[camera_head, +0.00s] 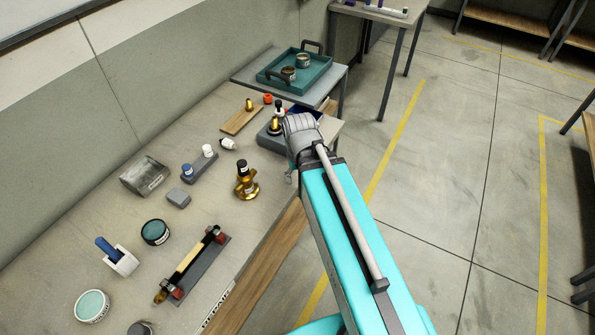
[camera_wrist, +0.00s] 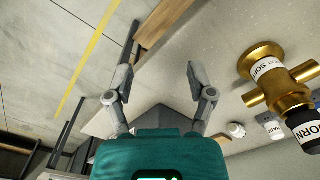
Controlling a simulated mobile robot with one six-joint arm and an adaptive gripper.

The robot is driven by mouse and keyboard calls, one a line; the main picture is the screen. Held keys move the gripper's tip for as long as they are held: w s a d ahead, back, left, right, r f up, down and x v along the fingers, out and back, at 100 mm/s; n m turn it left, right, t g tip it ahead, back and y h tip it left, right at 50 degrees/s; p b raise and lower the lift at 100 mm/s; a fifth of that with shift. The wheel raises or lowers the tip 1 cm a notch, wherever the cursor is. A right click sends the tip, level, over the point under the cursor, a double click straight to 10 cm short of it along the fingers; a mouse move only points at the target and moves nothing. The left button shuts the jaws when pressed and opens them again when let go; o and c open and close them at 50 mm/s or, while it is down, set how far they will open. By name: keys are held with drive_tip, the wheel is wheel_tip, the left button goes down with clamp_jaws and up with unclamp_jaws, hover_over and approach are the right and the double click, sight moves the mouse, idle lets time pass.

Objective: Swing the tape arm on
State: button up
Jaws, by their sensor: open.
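I cannot make out for certain which thing is the tape arm. In the head view, a long fixture with a yellowish bar (camera_head: 193,254) and reddish end blocks lies on a dark base at the bench's front; it may be it. A brass valve body (camera_head: 246,187) with a dark cap stands right of the bench's middle. It also shows at the right of the wrist view (camera_wrist: 268,66), with white labels. My gripper (camera_wrist: 160,72) is open and empty, its two fingers apart, left of the brass valve in the wrist view. In the head view my wrist hides most of it.
A teal tray (camera_head: 270,80) with small tins stands on a side table behind. A wooden board (camera_head: 241,118), a grey box (camera_head: 144,176), a teal tin (camera_head: 155,232) and a white holder with a blue handle (camera_head: 120,260) crowd the bench.

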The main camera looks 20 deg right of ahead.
drive_tip(key=shift+s+f, duration=0.35)
drive_tip(key=shift+s, duration=0.25)
drive_tip(key=shift+w+a+r, duration=0.1)
wheel_tip(320, 180, up, 20)
drive_tip(key=f+m+p, duration=0.1)
drive_tip(key=m+p, duration=0.6)
drive_tip(key=p, duration=1.2)
hover_over(278, 101)
drive_tip(key=shift+r, duration=0.25)
drive_tip(key=shift+f, duration=0.1)
wheel_tip(278, 101, down, 14)
drive_tip(key=b, duration=1.3)
drive_tip(key=shift+r, duration=0.2)
clamp_jaws()
